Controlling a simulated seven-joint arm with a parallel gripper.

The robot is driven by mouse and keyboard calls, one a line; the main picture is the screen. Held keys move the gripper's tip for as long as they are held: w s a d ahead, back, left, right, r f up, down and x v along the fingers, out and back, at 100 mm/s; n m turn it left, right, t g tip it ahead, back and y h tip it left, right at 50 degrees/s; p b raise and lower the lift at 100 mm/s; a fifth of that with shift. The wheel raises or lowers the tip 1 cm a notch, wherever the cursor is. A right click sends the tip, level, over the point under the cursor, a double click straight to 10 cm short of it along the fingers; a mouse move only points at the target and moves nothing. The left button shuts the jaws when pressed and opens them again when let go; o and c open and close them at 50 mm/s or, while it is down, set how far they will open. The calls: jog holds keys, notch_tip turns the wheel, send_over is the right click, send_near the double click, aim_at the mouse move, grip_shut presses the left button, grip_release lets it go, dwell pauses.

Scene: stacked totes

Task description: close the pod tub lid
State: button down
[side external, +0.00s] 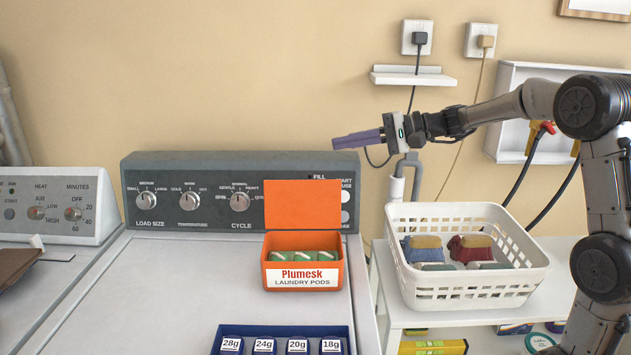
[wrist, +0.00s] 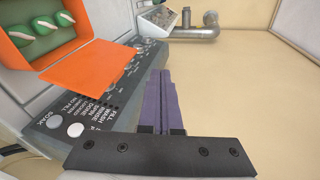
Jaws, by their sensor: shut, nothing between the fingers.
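The orange pod tub (side external: 303,270) stands on the washer top in the side view, labelled "Plumesk laundry pods", with several green and white pods inside. Its orange lid (side external: 302,204) stands open, raised at the back in front of the control panel. In the wrist view the tub (wrist: 77,19) is at the upper left and the lid (wrist: 92,73) extends from it toward the fingers. My gripper (side external: 336,143) is shut and empty, its purple fingers pointing left, above and to the right of the lid, apart from it. The fingers (wrist: 161,75) are together in the wrist view.
The washer control panel (side external: 180,196) rises behind the tub. A blue tray (side external: 283,331) with several weights sits in front of it. A white basket (side external: 470,290) with cloth bundles stands to the right, below my arm. Washer top left of the tub is clear.

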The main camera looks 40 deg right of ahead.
aim_at(303, 203)
jog(key=w+d+f+m+t+h, duration=0.1)
jog(key=w+d+f+m+t, duration=0.2)
jog(key=d, duration=0.6)
notch_tip(303, 203, down, 10)
jog(key=w+a+r, duration=0.1)
jog(key=x, duration=0.9)
jog(key=shift+w+a+f, duration=0.25)
jog(key=shift+w+f, duration=0.05)
jog(key=shift+f, duration=0.05)
jog(key=shift+s+a+r, duration=0.3)
jog(key=shift+s+a, duration=0.35)
jog(key=shift+s, duration=0.05)
jog(key=shift+s+a+r, duration=0.25)
jog(key=shift+s+a, duration=0.4)
jog(key=shift+a+r, duration=0.1)
